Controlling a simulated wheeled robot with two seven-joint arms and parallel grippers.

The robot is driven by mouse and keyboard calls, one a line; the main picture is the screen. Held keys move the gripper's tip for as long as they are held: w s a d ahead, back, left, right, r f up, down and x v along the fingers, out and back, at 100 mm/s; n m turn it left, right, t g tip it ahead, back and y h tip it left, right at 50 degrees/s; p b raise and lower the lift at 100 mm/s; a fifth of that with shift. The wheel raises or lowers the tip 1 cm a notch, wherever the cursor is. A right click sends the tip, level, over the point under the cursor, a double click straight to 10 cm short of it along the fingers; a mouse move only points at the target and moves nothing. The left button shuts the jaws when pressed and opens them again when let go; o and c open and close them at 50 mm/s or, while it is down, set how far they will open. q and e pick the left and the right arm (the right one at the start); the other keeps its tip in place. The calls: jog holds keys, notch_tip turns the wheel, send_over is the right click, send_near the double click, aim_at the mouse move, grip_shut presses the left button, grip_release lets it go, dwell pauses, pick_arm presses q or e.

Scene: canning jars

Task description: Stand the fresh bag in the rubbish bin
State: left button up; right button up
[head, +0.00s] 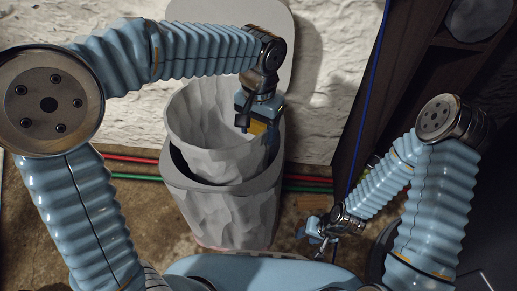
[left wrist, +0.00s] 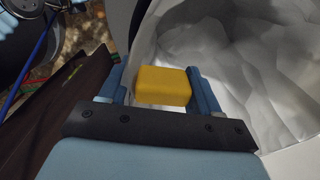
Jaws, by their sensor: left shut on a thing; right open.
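The fresh bag (head: 205,145) is a pale, faceted, open-topped sack. It is roughly upright in the mouth of the rubbish bin (head: 232,215), with its upper part standing out above the bin's rim. Its lower end is hidden, so I cannot tell whether it rests on the bottom. My left gripper (head: 243,121) is shut on a yellow tab (head: 257,127) at the bag's right side. The left wrist view shows this yellow tab (left wrist: 163,86) between the fingers, with the bag's pale inside (left wrist: 245,55) beyond. My right gripper (head: 318,236) is open and empty, low to the right of the bin.
The bin's grey lid (head: 284,35) stands raised behind it against a rough white wall (head: 325,70). Red and green lines (head: 130,177) run along the wall's foot. A dark wooden shelf unit (head: 385,100) and a blue cord (head: 368,105) are to the right.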

pick_arm(q)
notch_tip(320, 180, down, 6)
jog(key=b, duration=0.1)
jog(key=shift+f, duration=0.35)
jog(key=shift+f+b, duration=0.4)
jog(key=shift+f, duration=0.1)
jog(key=o, duration=0.9)
jog(key=shift+r, duration=0.15)
notch_tip(320, 180, up, 13)
jog(key=p, duration=0.3)
